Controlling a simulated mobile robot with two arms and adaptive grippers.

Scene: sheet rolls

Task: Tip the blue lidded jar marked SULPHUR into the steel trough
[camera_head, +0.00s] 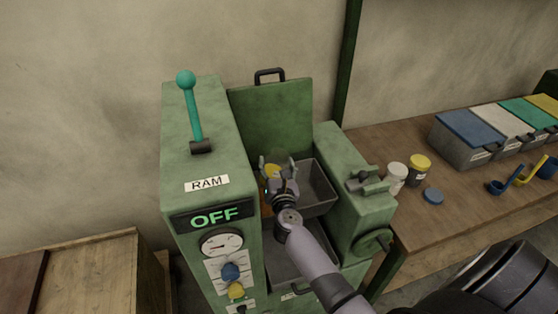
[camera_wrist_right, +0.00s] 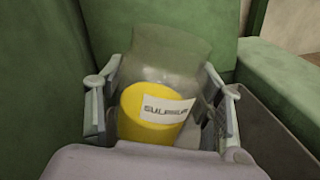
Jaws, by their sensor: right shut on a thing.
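The SULPHUR jar (camera_wrist_right: 165,60) is clear glass with yellow contents and a white label; no lid shows on it. My right gripper (camera_wrist_right: 165,108) is shut on it, with fingers on both sides. In the head view the jar (camera_head: 271,171) is partly hidden by my right gripper (camera_head: 277,168), at the left end of the steel trough (camera_head: 320,187) inside the green machine. I cannot tell whether anything has left the jar. A blue lid (camera_head: 433,196) lies loose on the wooden table. My left gripper is not in view.
The green machine has a raised back panel (camera_head: 275,115), a RAM lever (camera_head: 193,110) and an OFF display (camera_head: 214,218). On the table (camera_head: 450,215) stand a white-lidded jar (camera_head: 397,174), a yellow-lidded jar (camera_head: 419,167), colored-lid bins (camera_head: 467,138) and scoops (camera_head: 500,186).

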